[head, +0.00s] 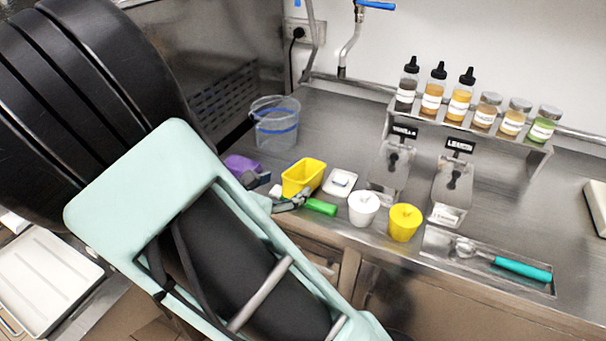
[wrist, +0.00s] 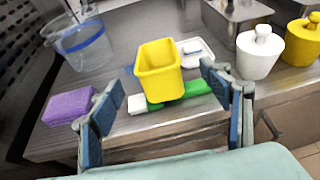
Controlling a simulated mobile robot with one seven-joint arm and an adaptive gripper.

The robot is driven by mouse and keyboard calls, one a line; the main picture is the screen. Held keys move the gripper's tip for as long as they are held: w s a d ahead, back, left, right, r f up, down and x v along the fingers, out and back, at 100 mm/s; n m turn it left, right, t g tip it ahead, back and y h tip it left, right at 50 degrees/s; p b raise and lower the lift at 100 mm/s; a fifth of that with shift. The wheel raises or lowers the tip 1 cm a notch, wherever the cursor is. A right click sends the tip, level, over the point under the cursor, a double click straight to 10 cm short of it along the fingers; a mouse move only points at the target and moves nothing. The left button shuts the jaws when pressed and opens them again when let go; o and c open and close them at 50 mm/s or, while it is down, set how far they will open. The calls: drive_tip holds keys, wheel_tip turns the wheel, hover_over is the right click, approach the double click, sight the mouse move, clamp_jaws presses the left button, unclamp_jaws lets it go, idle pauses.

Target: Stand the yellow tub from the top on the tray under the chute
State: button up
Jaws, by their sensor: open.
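The yellow tub (head: 303,177) is an open rectangular container on the steel counter top, near its front edge. It looks empty and upright. In the wrist view the tub (wrist: 160,70) is ahead of my gripper (wrist: 163,112), in line with the gap between the fingers. My gripper (head: 272,191) is open and empty, and both fingers are apart from the tub. A white tray (head: 45,278) is at the lower left of the head view, partly cut off by the frame. I cannot make out a chute above it.
A green-handled tool (wrist: 180,95) lies close in front of the tub. A purple block (wrist: 68,103) and a clear jug (head: 274,122) are to the left. A small white dish (head: 340,182), a white pot (head: 363,208) and a yellow lidded pot (head: 404,222) are to the right.

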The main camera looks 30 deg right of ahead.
sight(303, 175)
drive_tip(key=shift+w+a+r+y, duration=0.1)
drive_tip(key=shift+w+r+y, duration=0.1)
drive_tip(key=shift+y, duration=0.1)
drive_tip(key=shift+w+f, duration=0.1)
drive_tip(key=b+x, duration=0.1)
drive_tip(key=x, duration=0.9)
drive_tip(key=shift+d+f, duration=0.3)
drive_tip(key=shift+f, duration=0.05)
drive_tip(key=shift+c, duration=0.4)
drive_tip(key=c, duration=1.3)
